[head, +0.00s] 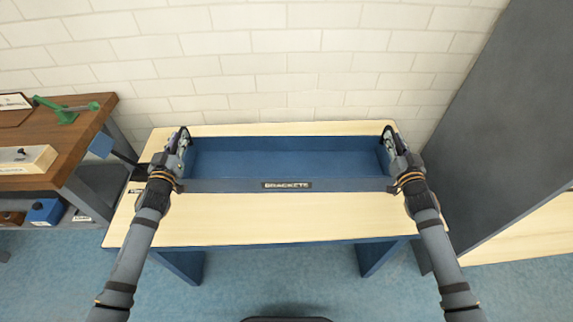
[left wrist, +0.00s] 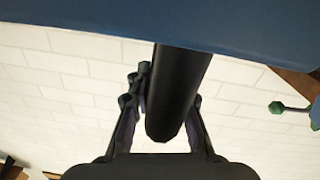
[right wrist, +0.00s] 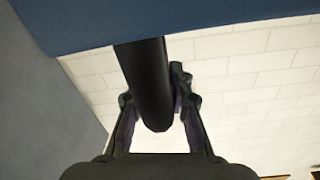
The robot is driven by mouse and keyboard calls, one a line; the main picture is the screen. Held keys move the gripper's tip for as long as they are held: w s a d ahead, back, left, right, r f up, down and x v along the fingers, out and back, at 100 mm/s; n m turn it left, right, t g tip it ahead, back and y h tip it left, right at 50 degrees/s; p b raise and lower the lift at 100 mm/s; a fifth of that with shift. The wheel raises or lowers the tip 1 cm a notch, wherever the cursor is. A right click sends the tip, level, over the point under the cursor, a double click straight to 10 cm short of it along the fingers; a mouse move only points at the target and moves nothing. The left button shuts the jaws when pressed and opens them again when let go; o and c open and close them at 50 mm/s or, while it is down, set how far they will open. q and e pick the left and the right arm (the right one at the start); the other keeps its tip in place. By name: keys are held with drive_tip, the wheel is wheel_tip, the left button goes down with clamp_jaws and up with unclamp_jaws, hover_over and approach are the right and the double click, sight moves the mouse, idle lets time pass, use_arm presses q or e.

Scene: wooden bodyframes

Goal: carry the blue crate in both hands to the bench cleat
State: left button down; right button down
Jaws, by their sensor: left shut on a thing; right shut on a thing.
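The blue crate (head: 340,186) is long, open-topped and empty, with a dark label reading "BRACKETS" on its front wall. In the head view it is over the pale wooden bench top (head: 290,220); I cannot tell whether it touches the bench. My left gripper (head: 178,150) is at its left end, shut on a black handle that shows in the left wrist view (left wrist: 175,95). My right gripper (head: 392,152) is at its right end, shut on the matching black handle in the right wrist view (right wrist: 148,85). A cleat cannot be made out.
A brown workbench (head: 75,130) at the left holds a green tool (head: 66,114) and a pale box (head: 25,160). A blue bin (head: 46,211) sits below it. A tall grey panel (head: 490,140) stands close on the right. A white brick wall (head: 270,60) is behind the bench.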

use_arm(q)
drive_tip(key=shift+r, duration=0.15)
use_arm(e)
drive_tip(key=shift+r, duration=0.15)
